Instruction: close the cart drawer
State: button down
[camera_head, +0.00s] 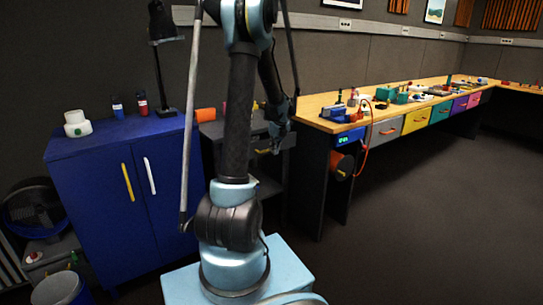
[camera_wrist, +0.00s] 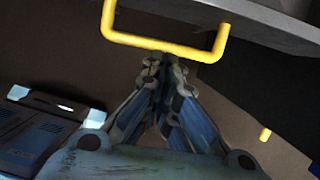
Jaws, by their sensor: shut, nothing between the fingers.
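The dark cart (camera_head: 208,145) stands between the blue cabinet and the workbench, partly hidden behind my arm. In the wrist view a grey drawer front (camera_wrist: 250,14) with a yellow bar handle (camera_wrist: 165,46) fills the top. In the head view the drawer seems to jut out from the cart, but how far is hard to tell. My gripper (camera_wrist: 158,62) is shut and empty, with its fingertips at the handle's bar. Whether they touch it I cannot tell. In the head view my gripper (camera_head: 276,148) is small and dark in front of the cart.
A blue cabinet (camera_head: 110,200) stands left of the cart. A long wooden workbench (camera_head: 380,107) with coloured drawers and loose items runs along the right. An orange cylinder (camera_head: 204,115) lies on the cart. The floor (camera_head: 430,220) at right is clear.

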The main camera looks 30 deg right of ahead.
aim_at(264, 142)
jog(key=w, duration=0.6)
jog(key=w+a, duration=0.1)
jog(key=w, duration=0.2)
jog(key=shift+a, duration=0.1)
jog(key=shift+w, duration=0.1)
